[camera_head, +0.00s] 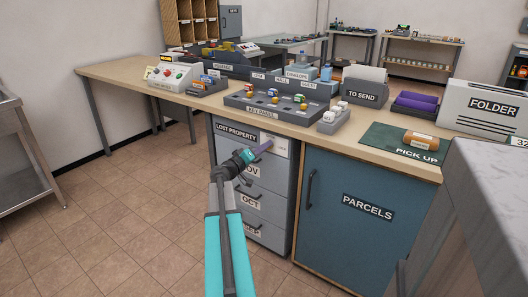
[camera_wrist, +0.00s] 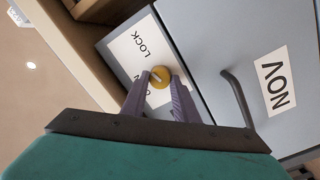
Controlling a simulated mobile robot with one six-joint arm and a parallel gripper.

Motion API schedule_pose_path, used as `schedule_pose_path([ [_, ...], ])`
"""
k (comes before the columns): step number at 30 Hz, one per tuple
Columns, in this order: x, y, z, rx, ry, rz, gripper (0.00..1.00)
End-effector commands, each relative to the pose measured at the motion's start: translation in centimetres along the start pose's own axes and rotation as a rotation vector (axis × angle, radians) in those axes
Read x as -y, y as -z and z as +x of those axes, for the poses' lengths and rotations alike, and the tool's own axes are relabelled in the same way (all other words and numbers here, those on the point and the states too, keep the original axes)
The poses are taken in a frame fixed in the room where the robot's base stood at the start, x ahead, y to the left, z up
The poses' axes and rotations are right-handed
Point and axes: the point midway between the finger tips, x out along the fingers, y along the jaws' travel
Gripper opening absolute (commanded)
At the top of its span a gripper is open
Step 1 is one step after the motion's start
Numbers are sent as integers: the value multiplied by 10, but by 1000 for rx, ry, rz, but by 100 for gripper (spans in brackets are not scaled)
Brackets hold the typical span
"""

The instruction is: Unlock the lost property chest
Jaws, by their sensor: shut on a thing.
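The lost property chest (camera_head: 222,150) is a grey drawer unit under the counter, with a white lock plate (camera_head: 279,146) at its top right. The plate (camera_wrist: 127,48) reads LOCK in the wrist view. My gripper (camera_head: 266,146) is at this plate, its purple fingers (camera_wrist: 160,84) shut on a round yellow piece (camera_wrist: 160,76) with a pale slot or shaft in it. The piece lies in front of the plate; I cannot tell whether it is a key or part of the lock, nor how deep it sits. The fingers hide the lower part of the plate.
The NOV drawer (camera_wrist: 215,50) has a protruding handle (camera_wrist: 236,97) beside my gripper. A blue PARCELS cabinet (camera_head: 350,240) stands to the right. The tiled floor is open at left.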

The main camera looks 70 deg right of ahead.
Motion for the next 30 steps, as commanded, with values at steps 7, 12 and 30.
schedule_pose_path([
  [7,2,-2,0,-15,-10,-225,5],
  [12,2,-2,0,-25,-16,-386,5],
  [30,1,-3,0,-60,-39,-955,5],
])
